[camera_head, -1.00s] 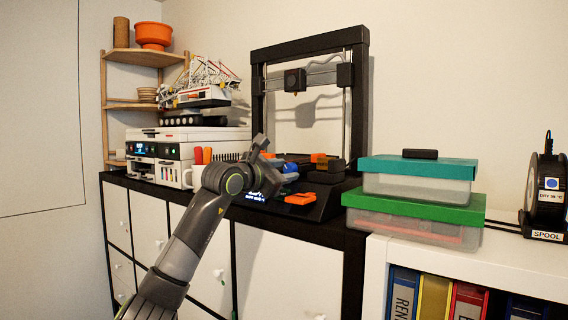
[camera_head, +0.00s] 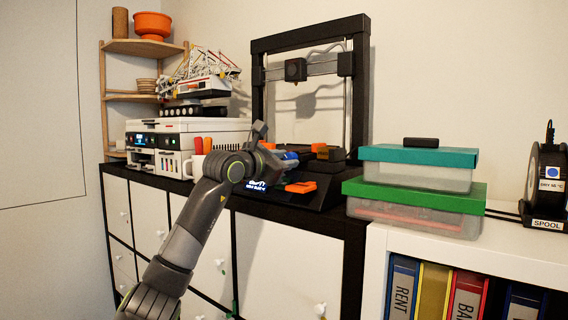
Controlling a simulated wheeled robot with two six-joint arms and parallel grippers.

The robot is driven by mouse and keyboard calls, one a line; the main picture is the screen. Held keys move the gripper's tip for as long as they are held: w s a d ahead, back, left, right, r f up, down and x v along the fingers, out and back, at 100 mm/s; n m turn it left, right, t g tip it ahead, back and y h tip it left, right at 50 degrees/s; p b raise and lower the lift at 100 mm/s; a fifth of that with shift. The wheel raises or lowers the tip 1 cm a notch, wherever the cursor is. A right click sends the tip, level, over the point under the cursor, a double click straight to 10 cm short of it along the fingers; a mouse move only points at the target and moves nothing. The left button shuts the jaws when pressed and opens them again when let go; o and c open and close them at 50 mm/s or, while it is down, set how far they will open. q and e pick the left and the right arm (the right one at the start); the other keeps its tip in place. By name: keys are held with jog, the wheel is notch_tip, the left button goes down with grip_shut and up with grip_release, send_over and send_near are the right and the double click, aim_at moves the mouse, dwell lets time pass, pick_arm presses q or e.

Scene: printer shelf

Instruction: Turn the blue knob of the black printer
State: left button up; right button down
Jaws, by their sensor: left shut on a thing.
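The black printer (camera_head: 358,98) is an open-frame 3D printer standing on the dark cabinet top. Its small lit display (camera_head: 256,186) glows at the lower front. My left gripper (camera_head: 268,155) reaches in from the lower left to the printer's front left, just above the display. It is shut at the blue knob; the gripper and wrist hide most of the contact. A blue part (camera_head: 287,156) shows just right of the fingers; I cannot tell whether it belongs to the knob. My right gripper is not in view.
Orange pieces (camera_head: 300,187) lie on the printer. A white printer (camera_head: 172,135) with a model ship (camera_head: 203,86) and a white mug stand at left. Lidded boxes (camera_head: 418,156) and a spool holder (camera_head: 545,185) stand at right. Binders (camera_head: 435,290) fill the shelf below.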

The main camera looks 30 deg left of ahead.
pick_arm(q)
jog(key=n+b, duration=0.2)
jog(key=n, duration=0.1)
jog(key=shift+f, duration=0.1)
jog(key=shift+n+b, duration=1)
jog(key=shift+n, duration=0.8)
jog(key=o, duration=0.7)
